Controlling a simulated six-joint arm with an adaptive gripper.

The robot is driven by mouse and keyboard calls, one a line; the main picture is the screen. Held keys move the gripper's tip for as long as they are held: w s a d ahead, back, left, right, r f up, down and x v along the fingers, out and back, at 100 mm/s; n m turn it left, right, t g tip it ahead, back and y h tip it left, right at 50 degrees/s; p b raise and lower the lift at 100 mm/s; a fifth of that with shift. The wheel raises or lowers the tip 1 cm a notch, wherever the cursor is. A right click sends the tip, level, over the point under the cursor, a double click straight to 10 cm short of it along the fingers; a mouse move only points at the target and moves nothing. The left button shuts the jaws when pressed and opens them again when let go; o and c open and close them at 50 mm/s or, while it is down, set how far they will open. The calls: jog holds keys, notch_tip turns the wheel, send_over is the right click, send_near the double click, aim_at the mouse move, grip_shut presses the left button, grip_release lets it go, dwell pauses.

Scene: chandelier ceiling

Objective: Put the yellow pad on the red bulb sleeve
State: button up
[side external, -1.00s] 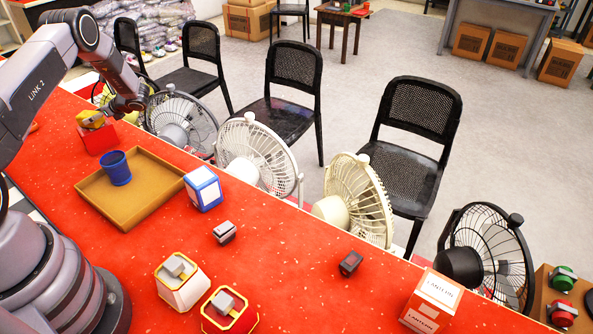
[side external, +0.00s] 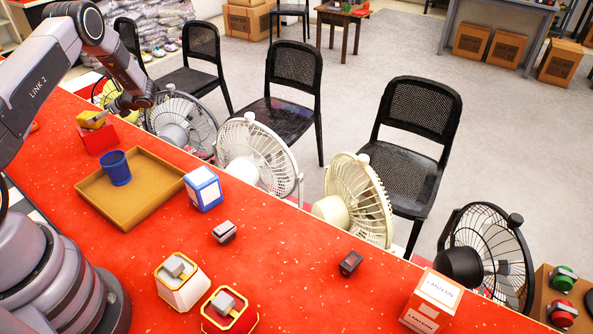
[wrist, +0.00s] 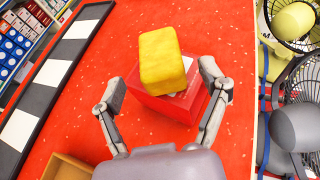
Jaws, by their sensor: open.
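The yellow pad (wrist: 163,58) is a rounded block resting on top of the red bulb sleeve (wrist: 160,106), a red box on the red counter. It sits toward one side of the sleeve's top, where a strip of pale label shows beside it. In the side view the pad (side external: 88,120) and sleeve (side external: 100,139) are at the upper left. My gripper (wrist: 164,84) is open, with its fingers apart on either side of the pad in the wrist view. In the side view it is just up and right of the pad, partly hidden by my arm.
A tan tray (side external: 128,212) with a blue cup (side external: 115,168) stands in front of the sleeve. A blue-white box (side external: 203,188) is right of the tray. Fans (side external: 180,125) line the counter's far edge. Lanterns and small grey-topped items stand nearer.

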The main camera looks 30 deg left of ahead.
jog(key=v, duration=0.9)
jog(key=s+d+r+n+t+h, duration=0.1)
jog(key=s+d+r+n+h, duration=0.15)
jog(key=d+r, duration=0.6)
jog(key=s+d+r+n+t+h, duration=0.2)
jog(key=d+r+n, duration=0.3)
jog(key=r, duration=0.7)
jog(key=s+d+r+n+t+h, duration=0.3)
jog(key=s+d+h, duration=0.1)
jog(key=s+d, duration=0.6)
jog(key=s+d+r+n+t+h, duration=0.3)
jog(key=s+d+r+t+h, duration=0.1)
jog(key=s+d, duration=0.6)
jog(key=d, duration=0.2)
jog(key=shift+d+t, duration=0.3)
